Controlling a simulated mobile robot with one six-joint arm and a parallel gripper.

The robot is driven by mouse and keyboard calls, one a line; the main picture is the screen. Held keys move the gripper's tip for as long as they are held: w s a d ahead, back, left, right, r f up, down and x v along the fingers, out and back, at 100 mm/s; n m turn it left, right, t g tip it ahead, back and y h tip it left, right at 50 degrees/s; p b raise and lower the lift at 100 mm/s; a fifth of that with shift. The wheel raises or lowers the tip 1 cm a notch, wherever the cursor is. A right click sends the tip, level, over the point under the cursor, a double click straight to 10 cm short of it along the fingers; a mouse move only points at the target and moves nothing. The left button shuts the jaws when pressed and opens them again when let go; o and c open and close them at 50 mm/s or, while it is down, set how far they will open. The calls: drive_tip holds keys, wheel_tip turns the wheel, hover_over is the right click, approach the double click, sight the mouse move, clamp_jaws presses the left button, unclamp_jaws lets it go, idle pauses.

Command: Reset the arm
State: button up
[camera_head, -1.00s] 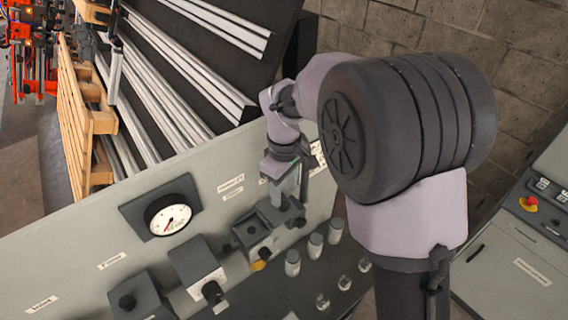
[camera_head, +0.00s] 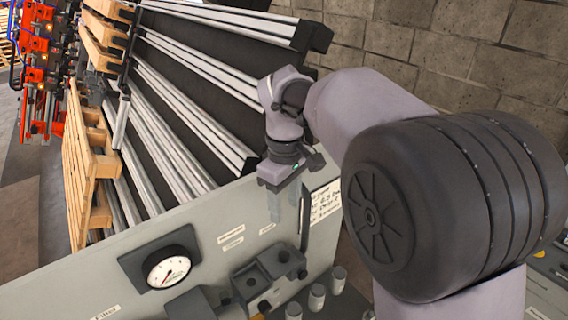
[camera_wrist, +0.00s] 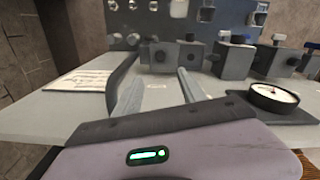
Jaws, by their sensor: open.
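My gripper (camera_head: 289,203) is above the grey control panel (camera_head: 215,215) in the head view, its fingers pointing down. In the wrist view my gripper (camera_wrist: 158,92) shows two fingers spread apart with nothing between them. The fingers appear over the panel surface, between a sheet with writing (camera_wrist: 80,80) and a round gauge (camera_wrist: 272,97). I cannot tell whether the fingertips touch the panel.
Dark boxes with knobs (camera_head: 262,275) and the gauge (camera_head: 168,270) stand on the panel. Several small jars (camera_head: 317,297) stand in front. Behind are conveyor rails (camera_head: 180,95), a wooden pallet (camera_head: 82,165), orange machinery (camera_head: 40,75) and a block wall (camera_head: 430,40).

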drive_tip(key=s+d+f+m+t+b, duration=0.2)
drive_tip(key=s+f+m+b, duration=0.3)
drive_tip(key=f+b, duration=0.6)
drive_tip(key=s+d+f+m+t+y+b, duration=0.1)
drive_tip(key=s+d+f+m+b, duration=0.3)
drive_tip(key=s+f+b, duration=0.6)
drive_tip(key=s+d+f+m+t+y+b, duration=0.1)
drive_tip(key=s+f+m+b, duration=0.4)
drive_tip(key=f+b, duration=0.8)
drive_tip(key=s+d+t+b, duration=0.1)
drive_tip(key=s+d+b, duration=0.1)
drive_tip(key=b, duration=0.1)
drive_tip(key=shift+s+d+f+m+t, duration=0.2)
drive_tip(key=shift+d+f+m+t, duration=0.1)
drive_tip(key=shift+m+t, duration=0.1)
